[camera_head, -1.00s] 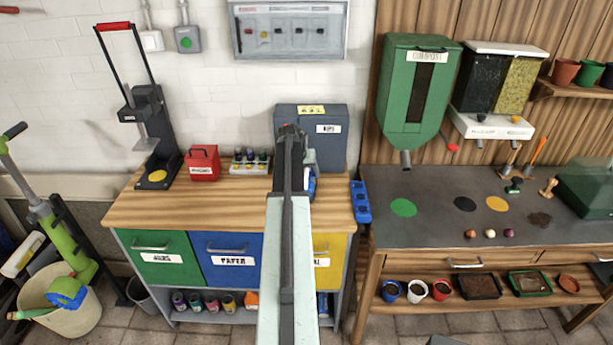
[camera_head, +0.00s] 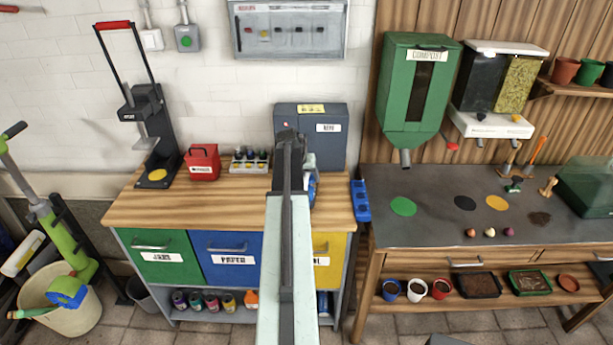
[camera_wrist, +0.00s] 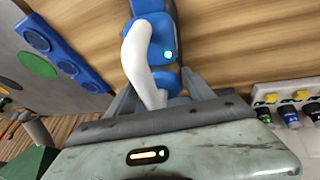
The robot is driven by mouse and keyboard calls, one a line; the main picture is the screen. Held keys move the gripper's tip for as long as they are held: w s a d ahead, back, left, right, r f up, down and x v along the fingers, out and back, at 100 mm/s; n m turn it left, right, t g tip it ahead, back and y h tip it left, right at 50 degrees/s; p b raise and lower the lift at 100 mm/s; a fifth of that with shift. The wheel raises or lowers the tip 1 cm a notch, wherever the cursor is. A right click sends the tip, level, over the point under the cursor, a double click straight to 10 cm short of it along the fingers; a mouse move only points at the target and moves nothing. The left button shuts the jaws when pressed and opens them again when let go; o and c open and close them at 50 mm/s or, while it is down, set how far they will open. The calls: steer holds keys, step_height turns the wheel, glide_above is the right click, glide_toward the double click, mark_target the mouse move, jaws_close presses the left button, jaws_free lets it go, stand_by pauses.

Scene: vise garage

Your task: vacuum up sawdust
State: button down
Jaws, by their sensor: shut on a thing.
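My gripper (camera_wrist: 162,88) is shut on a blue and white handheld tool (camera_wrist: 146,45), which looks like a small vacuum. Its white curved handle lies between the dark fingers, and its blue body has a small lit green spot. In the head view my gripper (camera_head: 290,140) reaches over the wooden workbench (camera_head: 150,208); the tool (camera_head: 311,188) shows partly beside it, in front of the grey box. My arm hides much of the tool. I cannot make out sawdust on the visible bench top.
A grey box (camera_head: 335,150), a red box (camera_head: 203,162), a small bottle rack (camera_head: 249,161) and a black press (camera_head: 150,135) stand on the workbench. A blue holder (camera_head: 360,201) sits at its right edge. The bench's front left is clear.

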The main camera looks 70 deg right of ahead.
mark_target(306, 182)
steer(key=shift+s+a+r, duration=0.1)
steer(key=shift+s+a, duration=0.2)
steer(key=shift+a, duration=0.5)
steer(key=shift+s+a+r, duration=0.1)
steer(key=shift+s+a, duration=0.2)
steer(key=shift+a, duration=0.45)
steer(key=shift+s+a+f, duration=0.1)
steer(key=shift+s+a, duration=0.25)
steer(key=shift+a, duration=0.5)
steer(key=shift+s+a+f, duration=0.1)
steer(key=shift+s+a, duration=0.2)
steer(key=shift+a, duration=0.5)
step_height(306, 182, up, 6)
steer(key=p, duration=0.6)
steer(key=shift+d, duration=0.1)
step_height(306, 182, up, 3)
steer(key=p, duration=0.3)
steer(key=shift+r, duration=0.15)
